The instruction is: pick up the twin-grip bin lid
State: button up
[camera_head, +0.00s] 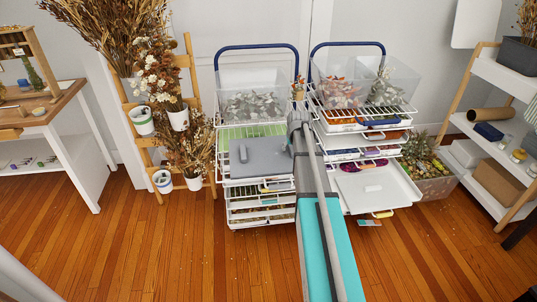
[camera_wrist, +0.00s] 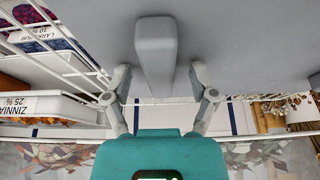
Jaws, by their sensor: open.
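My gripper (camera_wrist: 160,72) is open, one finger on each side of the grip's near end, with gaps visible on both sides. In the head view my gripper (camera_head: 292,146) is at the lid's right side, partly hidden by my arm.
The right rack holds a pale lid or tray (camera_head: 390,199) with a single grip. Clear bins (camera_head: 252,104) of dried flowers stand behind the grey lid. Blue rack handles (camera_head: 257,47) rise at the back. A ladder shelf (camera_head: 158,150) is left; the wooden floor (camera_head: 150,250) in front is clear.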

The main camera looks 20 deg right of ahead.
jog(key=shift+f, duration=0.15)
jog(key=shift+c, duration=0.2)
jog(key=shift+s, duration=0.15)
grip_shut()
jog(key=shift+r, duration=0.25)
jog(key=shift+r+p, duration=0.15)
jog(key=shift+p, duration=0.15)
notch_tip(320, 180, up, 2)
jog(key=shift+p, duration=1)
jog(key=p+v, duration=0.2)
jog(key=s+p+v, duration=0.1)
jog(key=p+v, duration=0.1)
jog(key=v, duration=0.1)
jog(key=p+v, duration=0.3)
jog(key=shift+s+d+f, duration=0.1)
jog(key=shift+s+f, duration=0.15)
jog(key=shift+s, duration=0.1)
jog(key=s+r+p, duration=0.3)
jog(key=s, duration=0.6)
jog(key=shift+a+r+p, duration=0.3)
jog(key=shift+a+r, duration=0.05)
jog(key=shift+a, duration=0.1)
jog(key=shift+w+d, duration=0.1)
